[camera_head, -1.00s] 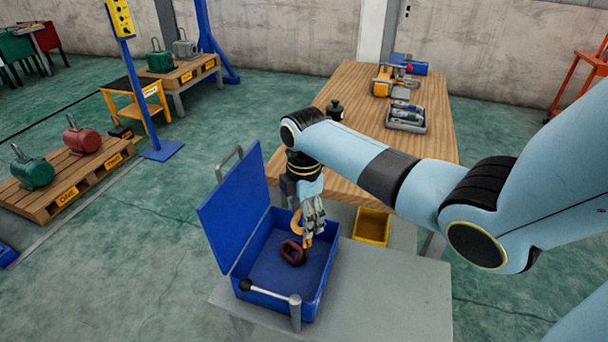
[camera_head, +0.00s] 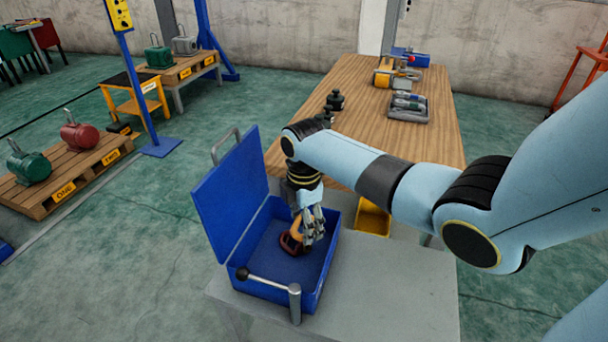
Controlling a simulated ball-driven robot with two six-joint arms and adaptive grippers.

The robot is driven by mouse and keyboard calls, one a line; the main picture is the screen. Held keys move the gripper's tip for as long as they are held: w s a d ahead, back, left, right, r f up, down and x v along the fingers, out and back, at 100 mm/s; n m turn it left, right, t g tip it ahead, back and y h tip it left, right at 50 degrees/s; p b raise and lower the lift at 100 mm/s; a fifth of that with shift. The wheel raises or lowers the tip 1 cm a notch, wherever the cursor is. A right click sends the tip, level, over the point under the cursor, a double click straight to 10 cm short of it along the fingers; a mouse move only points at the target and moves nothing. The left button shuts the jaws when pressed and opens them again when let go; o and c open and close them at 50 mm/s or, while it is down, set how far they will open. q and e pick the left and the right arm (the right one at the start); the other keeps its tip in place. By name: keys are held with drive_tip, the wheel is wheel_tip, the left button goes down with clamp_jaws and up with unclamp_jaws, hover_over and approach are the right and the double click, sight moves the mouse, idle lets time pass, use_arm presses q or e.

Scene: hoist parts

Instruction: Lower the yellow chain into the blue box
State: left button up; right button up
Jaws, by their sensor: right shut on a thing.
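The blue box (camera_head: 318,288) stands open on a grey table, its lid (camera_head: 228,200) raised at the left. My right gripper (camera_head: 309,243) points down inside the box opening, near its back right. It is shut on the yellow chain (camera_head: 297,229), of which only a small yellow-orange part shows beside the fingers. A dark red link-shaped piece (camera_head: 290,243) shows just below the yellow part; I cannot tell whether it rests on the box floor. The fingers hide much of the chain. My left gripper is not in view.
A lever with a black knob (camera_head: 243,273) and a metal post (camera_head: 295,303) stands at the box's front. A wooden table (camera_head: 350,130) with tools is behind, and a yellow bin (camera_head: 373,217) is right of the box. The grey table (camera_head: 400,290) is clear at right.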

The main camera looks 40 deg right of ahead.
wheel_tip(320, 180, down, 4)
drive_tip(key=b, duration=0.2)
drive_tip(key=shift+f+b, duration=0.2)
drive_tip(key=shift+b, duration=0.2)
drive_tip(key=o, duration=1.8)
wheel_tip(320, 180, up, 12)
drive_tip(key=shift+r, duration=0.1)
